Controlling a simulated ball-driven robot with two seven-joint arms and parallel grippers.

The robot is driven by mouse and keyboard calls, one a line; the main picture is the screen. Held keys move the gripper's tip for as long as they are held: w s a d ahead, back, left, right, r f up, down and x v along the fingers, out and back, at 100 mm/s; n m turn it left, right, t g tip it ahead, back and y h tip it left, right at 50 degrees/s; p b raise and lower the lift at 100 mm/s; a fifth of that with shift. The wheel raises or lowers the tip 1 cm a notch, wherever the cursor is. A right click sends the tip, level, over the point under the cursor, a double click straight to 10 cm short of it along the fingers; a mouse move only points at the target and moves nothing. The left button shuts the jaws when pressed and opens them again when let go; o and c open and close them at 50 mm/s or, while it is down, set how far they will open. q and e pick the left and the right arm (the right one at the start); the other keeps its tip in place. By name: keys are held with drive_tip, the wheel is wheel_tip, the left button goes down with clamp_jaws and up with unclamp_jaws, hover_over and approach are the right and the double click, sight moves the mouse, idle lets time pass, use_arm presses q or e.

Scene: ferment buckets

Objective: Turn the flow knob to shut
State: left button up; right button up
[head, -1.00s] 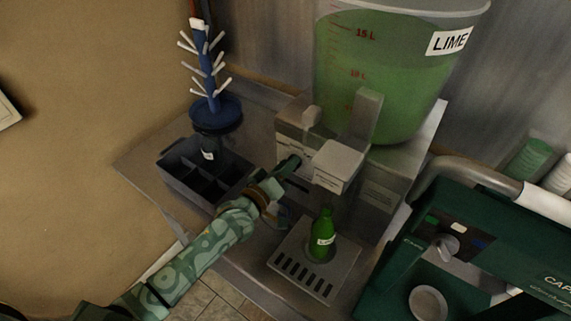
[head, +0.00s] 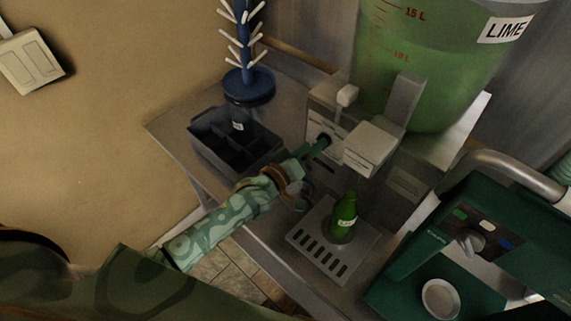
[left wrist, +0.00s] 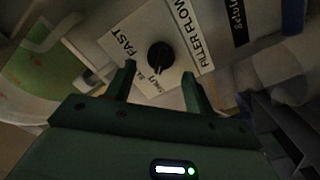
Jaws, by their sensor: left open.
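The black flow knob (left wrist: 160,57) is on a white plate (left wrist: 122,29) marked FAST, FILLER FLOW and SHUT in the left wrist view. The exact direction of its pointer is hard to tell. My left gripper (left wrist: 160,74) is open, with its two fingers below the knob's left and right sides and the knob apart from both. In the head view my left gripper (head: 312,152) is at the front of the grey filler (head: 369,149), close to the knob, which is mostly hidden there. My right gripper is not in view.
A green bottle (head: 345,212) stands on the slotted drip tray (head: 306,246) below the filler. The lime bucket (head: 428,70) stands behind. A black divided crate (head: 206,155) and blue bottle tree (head: 245,88) are at left. A green machine (head: 480,285) is at right.

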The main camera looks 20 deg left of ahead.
use_arm(q)
drive_tip(key=v, duration=1.4)
drive_tip(key=shift+s, duration=0.15)
